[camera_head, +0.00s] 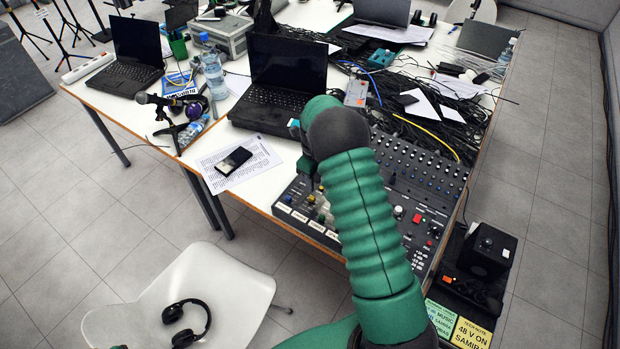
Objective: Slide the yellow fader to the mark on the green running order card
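The mixing console (420,215) lies at the front right of the table, partly hidden behind my green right arm. Small coloured caps sit on its left part; a yellowish one (311,198) shows among them, too small to tell surely as the yellow fader. The green card (440,318) stands at the console's lower right; its text is partly readable, but I cannot make out a mark. My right gripper (306,163) points down over the console's upper left, above the caps. Its fingers are mostly hidden by the arm, so its opening does not show.
A yellow note (471,334) is beside the green card. A laptop (285,75) stands behind the console, a phone (234,161) lies on paper at left, and cables (440,125) crowd the right. A white chair (215,290) with headphones (187,322) stands in front.

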